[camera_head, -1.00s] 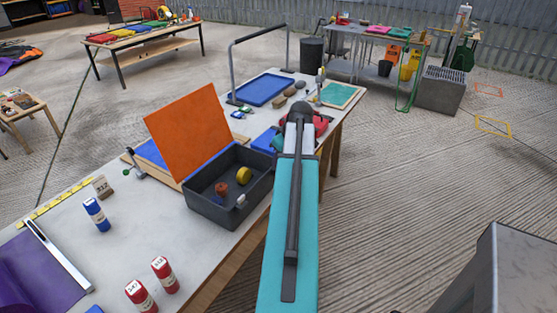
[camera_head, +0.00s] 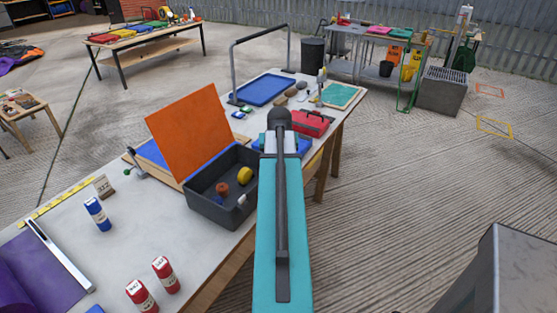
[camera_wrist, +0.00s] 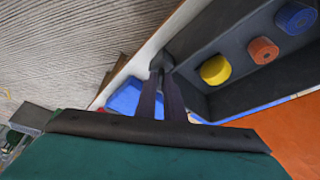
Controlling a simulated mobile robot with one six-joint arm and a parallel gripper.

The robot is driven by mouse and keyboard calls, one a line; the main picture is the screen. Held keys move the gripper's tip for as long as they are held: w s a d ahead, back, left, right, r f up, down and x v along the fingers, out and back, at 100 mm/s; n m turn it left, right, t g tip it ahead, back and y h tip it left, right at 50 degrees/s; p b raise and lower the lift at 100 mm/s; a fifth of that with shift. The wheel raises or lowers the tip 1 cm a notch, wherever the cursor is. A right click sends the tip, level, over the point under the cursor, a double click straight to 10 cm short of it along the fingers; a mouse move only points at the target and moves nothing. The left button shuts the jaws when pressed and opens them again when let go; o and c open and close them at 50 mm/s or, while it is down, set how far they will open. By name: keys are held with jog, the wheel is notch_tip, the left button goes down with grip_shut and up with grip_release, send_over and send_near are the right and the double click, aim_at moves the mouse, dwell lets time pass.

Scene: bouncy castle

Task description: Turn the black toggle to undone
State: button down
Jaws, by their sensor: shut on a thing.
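A dark grey case (camera_head: 237,214) with a raised orange lid (camera_head: 185,130) stands on the table. In the wrist view, the black toggle (camera_wrist: 162,60) is a small dark piece at the case's outer wall, near its rim. My gripper (camera_wrist: 161,72) is shut on it, and the fingertips partly hide it. Its exact turn is hard to tell, dark on dark. In the head view, my arm hides the toggle and the gripper.
The case holds a yellow roll (camera_wrist: 215,69), an orange roll (camera_wrist: 263,50) and a blue one (camera_wrist: 295,17). A red toolbox (camera_head: 312,123) and a blue item (camera_wrist: 125,98) are close beyond the case. Red bottles (camera_head: 164,274) stand nearer on the table.

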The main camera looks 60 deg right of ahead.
jog(key=m+g, duration=0.1)
jog(key=m, duration=0.2)
jog(key=shift+w+m, duration=0.1)
jog(key=shift+m, duration=0.2)
jog(key=shift+m+g+h, duration=0.3)
jog(key=shift+m+g, duration=0.5)
jog(key=shift+m, duration=0.8)
jog(key=c, duration=1.9)
grip_release()
jog(key=shift+o, duration=0.2)
jog(key=shift+w+a+r, duration=0.1)
jog(key=b+v, duration=0.2)
jog(key=v, duration=1.1)
jog(key=shift+a+r, duration=0.15)
jog(key=shift+r, duration=0.05)
